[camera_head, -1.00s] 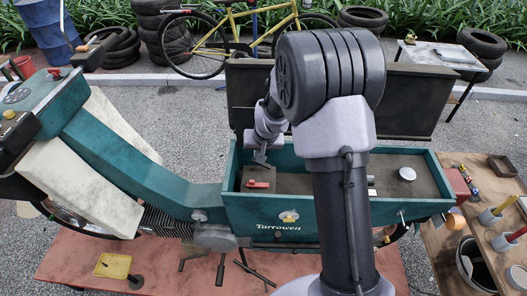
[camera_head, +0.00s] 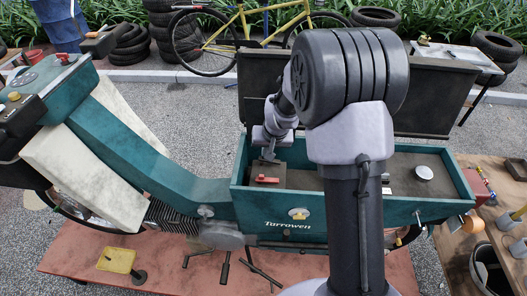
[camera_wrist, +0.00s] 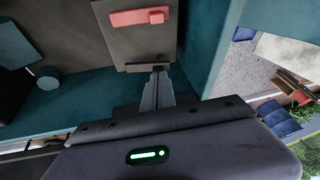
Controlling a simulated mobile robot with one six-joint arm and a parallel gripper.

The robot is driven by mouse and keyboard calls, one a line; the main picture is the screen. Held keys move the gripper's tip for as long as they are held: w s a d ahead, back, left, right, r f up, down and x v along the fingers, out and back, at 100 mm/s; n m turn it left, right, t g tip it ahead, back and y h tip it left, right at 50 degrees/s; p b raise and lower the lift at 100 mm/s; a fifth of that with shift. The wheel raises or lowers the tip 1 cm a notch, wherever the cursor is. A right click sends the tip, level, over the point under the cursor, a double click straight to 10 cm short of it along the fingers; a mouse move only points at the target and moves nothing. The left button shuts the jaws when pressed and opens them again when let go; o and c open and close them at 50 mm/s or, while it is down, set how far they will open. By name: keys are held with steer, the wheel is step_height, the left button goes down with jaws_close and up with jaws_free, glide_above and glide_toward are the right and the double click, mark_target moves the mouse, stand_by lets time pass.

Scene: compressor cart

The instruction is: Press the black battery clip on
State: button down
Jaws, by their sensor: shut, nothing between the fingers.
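The battery (camera_wrist: 135,45) is a dark grey-brown box inside the teal cart bin. A red clip (camera_wrist: 140,17) lies on its top, and it also shows in the head view (camera_head: 267,180). The black clip (camera_wrist: 146,67) is a thin dark bar at the battery's near edge in the wrist view, by my fingertips. My gripper (camera_wrist: 159,73) is shut and empty, its tips overlapping the black clip's right part in the picture; I cannot tell whether they touch. In the head view my gripper (camera_head: 268,156) hangs over the battery's far side, and the black clip cannot be made out.
The teal bin walls (camera_head: 385,211) surround the battery closely on the left. A raised dark lid (camera_head: 425,100) stands behind the bin. A round white cap (camera_head: 424,173) is at the bin's right. A wooden bench (camera_head: 455,240) with tools stands to the right.

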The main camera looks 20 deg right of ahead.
steer(key=r+p, duration=0.2)
steer(key=r, duration=0.1)
steer(key=r+p, duration=0.1)
steer(key=shift+d+r, duration=0.15)
steer(key=shift+d, duration=0.1)
steer(key=s+a+r+p, duration=0.1)
steer(key=a+r, duration=0.5)
steer(key=r, duration=0.1)
steer(key=shift+a+p, duration=0.3)
steer(key=shift+s, duration=0.1)
